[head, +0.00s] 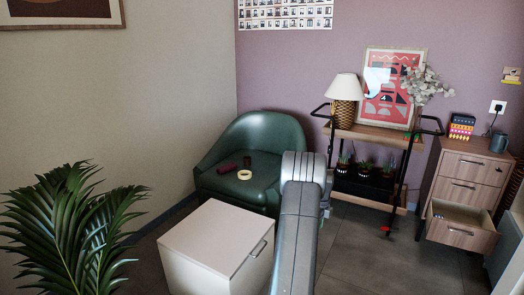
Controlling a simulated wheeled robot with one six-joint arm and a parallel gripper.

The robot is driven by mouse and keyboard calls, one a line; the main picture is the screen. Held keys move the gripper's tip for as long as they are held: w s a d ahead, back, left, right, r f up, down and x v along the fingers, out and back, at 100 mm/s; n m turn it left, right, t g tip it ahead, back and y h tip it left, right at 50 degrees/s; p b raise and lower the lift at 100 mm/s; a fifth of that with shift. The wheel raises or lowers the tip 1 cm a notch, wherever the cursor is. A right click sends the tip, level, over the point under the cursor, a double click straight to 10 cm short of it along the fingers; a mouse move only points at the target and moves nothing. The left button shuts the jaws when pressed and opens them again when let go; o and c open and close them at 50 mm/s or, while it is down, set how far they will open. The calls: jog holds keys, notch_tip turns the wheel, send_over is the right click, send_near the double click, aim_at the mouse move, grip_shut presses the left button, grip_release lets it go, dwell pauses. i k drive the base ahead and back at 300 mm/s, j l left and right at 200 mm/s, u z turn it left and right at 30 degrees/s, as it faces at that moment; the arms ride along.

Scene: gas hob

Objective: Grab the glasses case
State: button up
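A small dark red, elongated object (227,169) lies on the seat of the green armchair (262,143); it looks like the glasses case, but it is too small to be sure. A pale yellow ring (244,175), like a roll of tape, lies just right of it. A small dark item (247,161) sits behind the ring. My grey arm rises from the bottom middle and covers the chair's right edge. My gripper's fingers do not show; the arm's end hides that area.
A white cabinet (210,240) stands in front of the armchair. A palm (70,225) fills the lower left. At right are a wood-and-black cart (365,131) with a lamp (346,92) and plants, and a wooden drawer unit (470,162) with its lower drawer (462,232) open. Floor between is mostly clear.

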aim_at(228, 168)
jog(key=i+l+u, duration=0.65)
jog(key=i+l, duration=0.25)
jog(key=i+l+u, duration=0.35)
jog(key=l, duration=0.35)
jog(key=i+l+u, duration=0.2)
jog(key=l, duration=0.2)
jog(key=i+l+u, duration=0.2)
jog(key=l, duration=0.2)
jog(key=i+l+u, duration=0.2)
jog(key=l, duration=0.25)
jog(key=l+u, duration=0.2)
jog(key=l, duration=0.25)
jog(key=i+l+u, duration=0.2)
jog(key=l, duration=0.3)
jog(key=i+l+u, duration=0.2)
jog(key=l+u, duration=0.2)
jog(key=l, duration=0.2)
jog(key=i+l+u, duration=0.2)
jog(key=l, duration=0.15)
jog(key=k, duration=0.1)
